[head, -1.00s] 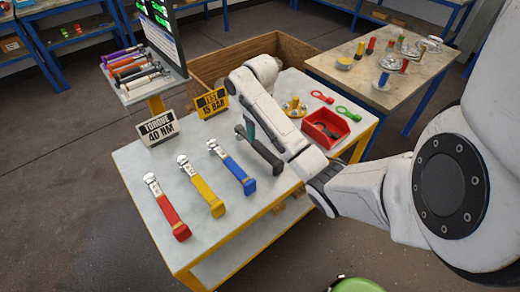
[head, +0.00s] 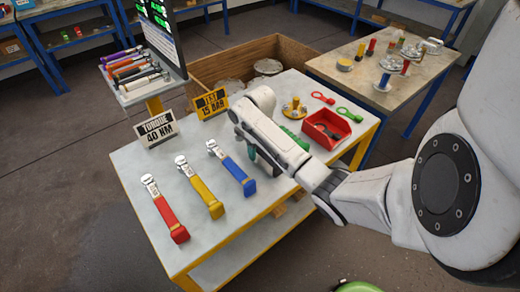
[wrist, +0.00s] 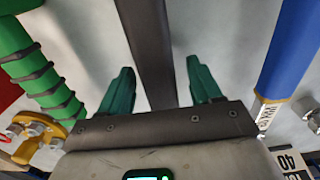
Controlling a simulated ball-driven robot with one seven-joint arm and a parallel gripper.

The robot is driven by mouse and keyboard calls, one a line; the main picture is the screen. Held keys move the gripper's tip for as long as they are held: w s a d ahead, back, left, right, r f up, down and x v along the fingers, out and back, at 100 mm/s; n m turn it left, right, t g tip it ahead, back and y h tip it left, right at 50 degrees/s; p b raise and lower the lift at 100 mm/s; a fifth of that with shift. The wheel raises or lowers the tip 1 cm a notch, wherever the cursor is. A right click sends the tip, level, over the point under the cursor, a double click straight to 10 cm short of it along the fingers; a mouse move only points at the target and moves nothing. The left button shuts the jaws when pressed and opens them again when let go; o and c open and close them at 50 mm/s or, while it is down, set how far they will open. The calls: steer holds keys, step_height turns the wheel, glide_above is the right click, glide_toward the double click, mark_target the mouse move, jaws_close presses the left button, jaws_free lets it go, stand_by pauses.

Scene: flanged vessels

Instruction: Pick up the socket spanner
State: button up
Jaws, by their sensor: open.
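A dark grey bar-shaped tool (wrist: 148,45), which I take to be the socket spanner, runs lengthwise between my gripper's fingers in the wrist view. My gripper (wrist: 160,82) is open, with one green finger on each side of the bar and a gap on both sides. In the head view the tool (head: 268,165) lies on the grey table top, right of the blue-handled wrench, and is mostly hidden by my arm. Its head is not clearly visible.
A blue-handled wrench (head: 233,168) lies to the left, then yellow (head: 203,190) and red (head: 168,212) ones. A green banded tool (wrist: 45,75) lies on the other side. A red bin (head: 327,128), flanged part (head: 294,109) and yellow sign (head: 211,103) stand nearby.

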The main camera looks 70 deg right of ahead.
steer(key=shift+f, duration=0.3)
steer(key=shift+c, duration=0.4)
steer(key=shift+r, duration=0.1)
steer(key=c, duration=1.1)
